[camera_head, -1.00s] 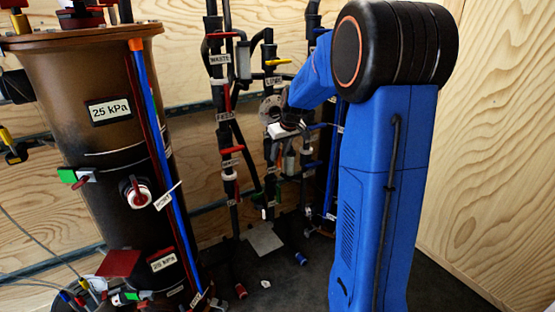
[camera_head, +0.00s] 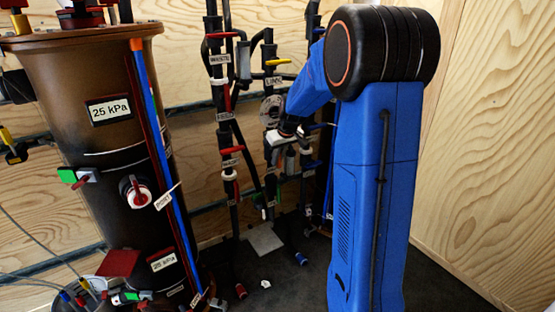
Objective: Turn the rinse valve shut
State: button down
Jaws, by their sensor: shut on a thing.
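My gripper (camera_head: 272,142) is at the middle upright pipe of the manifold on the back wall, below a round pale disc (camera_head: 271,108). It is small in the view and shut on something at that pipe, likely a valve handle. The fingertips and the thing between them are too dark and partly hidden to make out. I cannot read a rinse label, so I cannot tell for sure which handle is the rinse valve. A yellow handle (camera_head: 279,62) sits higher on the same pipe.
A large brown tank (camera_head: 85,75) with gauges and hoses stands at the left. A grey plate (camera_head: 264,240) lies on the dark floor. A plywood wall is at the right.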

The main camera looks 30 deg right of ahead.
jog(key=shift+y, duration=0.3)
jog(key=m+y, duration=0.1)
jog(key=y, duration=0.3)
jog(key=m+y, duration=0.1)
jog(key=y, duration=0.4)
jog(key=shift+t, duration=0.3)
jog(key=m+y, duration=0.1)
jog(key=y, duration=0.2)
jog(key=shift+a+y, duration=0.1)
jog(key=shift+y, duration=0.2)
jog(key=shift+r+m+t+y, duration=0.15)
jog(key=shift+m+t+y, duration=0.55)
jog(key=shift+y, duration=0.9)
jog(key=c, duration=1.8)
grip_release()
jog(key=shift+c, duration=0.2)
